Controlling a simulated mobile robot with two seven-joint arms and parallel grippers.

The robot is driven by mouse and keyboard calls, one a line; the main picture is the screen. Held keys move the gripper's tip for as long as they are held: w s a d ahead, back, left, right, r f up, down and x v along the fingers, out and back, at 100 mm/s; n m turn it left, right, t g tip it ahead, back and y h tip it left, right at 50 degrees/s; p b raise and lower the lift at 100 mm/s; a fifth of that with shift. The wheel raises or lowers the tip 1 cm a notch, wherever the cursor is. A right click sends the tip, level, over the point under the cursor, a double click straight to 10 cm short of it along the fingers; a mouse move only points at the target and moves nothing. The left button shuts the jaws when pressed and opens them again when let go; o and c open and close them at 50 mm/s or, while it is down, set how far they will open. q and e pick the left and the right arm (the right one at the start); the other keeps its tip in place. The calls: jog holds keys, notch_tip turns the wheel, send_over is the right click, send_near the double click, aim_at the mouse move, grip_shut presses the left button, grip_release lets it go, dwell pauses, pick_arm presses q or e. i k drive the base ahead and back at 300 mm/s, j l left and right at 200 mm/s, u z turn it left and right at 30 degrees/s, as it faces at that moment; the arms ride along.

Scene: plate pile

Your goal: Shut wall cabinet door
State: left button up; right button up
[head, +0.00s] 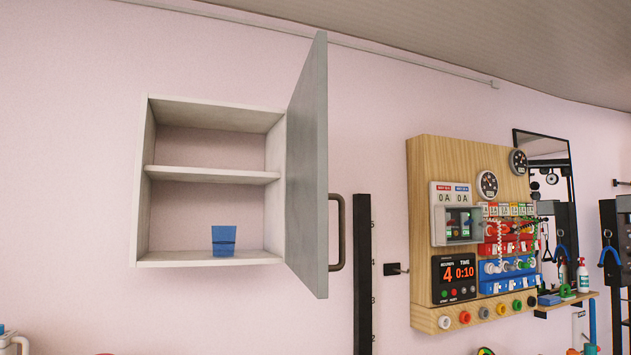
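The wall cabinet (140,185) hangs on the pink wall left of centre, with one middle shelf (210,174). Its grey door (308,175) is hinged on the cabinet's right side and stands wide open, swung out toward me. A dark bar handle (338,232) is on the door's right face, near its lower part. A blue cup (223,241) stands upright on the cabinet floor. Neither of my grippers is visible in the head view.
A black vertical ruler strip (363,275) is on the wall right of the door. A wooden panel (428,180) with gauges, a timer and coloured knobs hangs further right. A mirror (541,146) and a small shelf (567,303) with bottles are at the far right.

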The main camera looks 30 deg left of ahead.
aim_at(306, 196)
jog(key=i+l, duration=0.45)
jog(key=l, duration=0.25)
jog(key=i+l+u, duration=0.15)
jog(key=u, duration=0.15)
jog(key=i+l+u, duration=0.1)
jog(key=l+u, duration=0.2)
jog(key=u, duration=1.1)
